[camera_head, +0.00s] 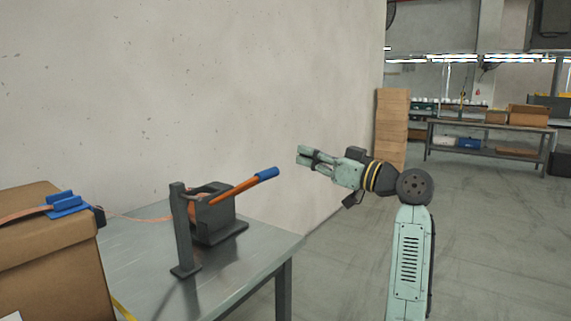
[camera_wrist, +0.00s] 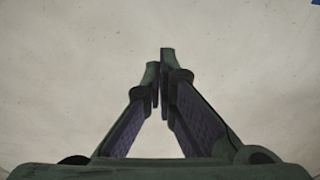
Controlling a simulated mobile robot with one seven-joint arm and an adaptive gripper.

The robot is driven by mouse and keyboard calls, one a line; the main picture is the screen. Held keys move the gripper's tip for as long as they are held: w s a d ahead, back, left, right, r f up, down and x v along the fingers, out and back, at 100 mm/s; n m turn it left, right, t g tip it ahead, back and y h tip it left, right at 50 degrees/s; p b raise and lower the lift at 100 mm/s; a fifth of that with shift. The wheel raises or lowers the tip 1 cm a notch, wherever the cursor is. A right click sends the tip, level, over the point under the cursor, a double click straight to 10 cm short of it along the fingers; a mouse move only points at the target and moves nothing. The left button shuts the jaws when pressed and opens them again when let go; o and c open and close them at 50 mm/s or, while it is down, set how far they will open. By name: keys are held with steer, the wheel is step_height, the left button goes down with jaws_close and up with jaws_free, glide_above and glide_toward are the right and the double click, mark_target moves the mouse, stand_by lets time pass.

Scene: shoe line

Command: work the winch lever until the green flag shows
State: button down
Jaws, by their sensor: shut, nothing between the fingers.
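The winch (camera_head: 217,217) is a dark grey unit on the metal table. Its orange lever (camera_head: 232,190) with a blue grip (camera_head: 266,173) slants up to the right. A dark upright post (camera_head: 182,230) stands in front of the winch. An orange strap (camera_head: 150,218) runs left from the winch to the carton. My gripper (camera_head: 301,156) is to the right of the blue grip and a little above it, apart from it. The wrist view shows its fingers (camera_wrist: 160,75) shut and empty against a pale wall. I see no green flag.
A large cardboard carton (camera_head: 55,265) with a blue buckle (camera_head: 66,204) on top stands at the left. The metal table (camera_head: 150,270) ends left of my arm. A plain wall (camera_head: 240,90) rises behind. Open floor (camera_head: 500,230) lies to the right.

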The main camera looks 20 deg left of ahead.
steer(key=shift+s, duration=0.1)
steer(key=w+a+f+p, duration=0.2)
steer(key=w+a, duration=0.1)
steer(key=a, duration=0.5)
steer(key=shift+a+f, duration=0.25)
steer(key=shift+a, duration=0.05)
steer(key=shift+w, duration=0.1)
stand_by(0.4)
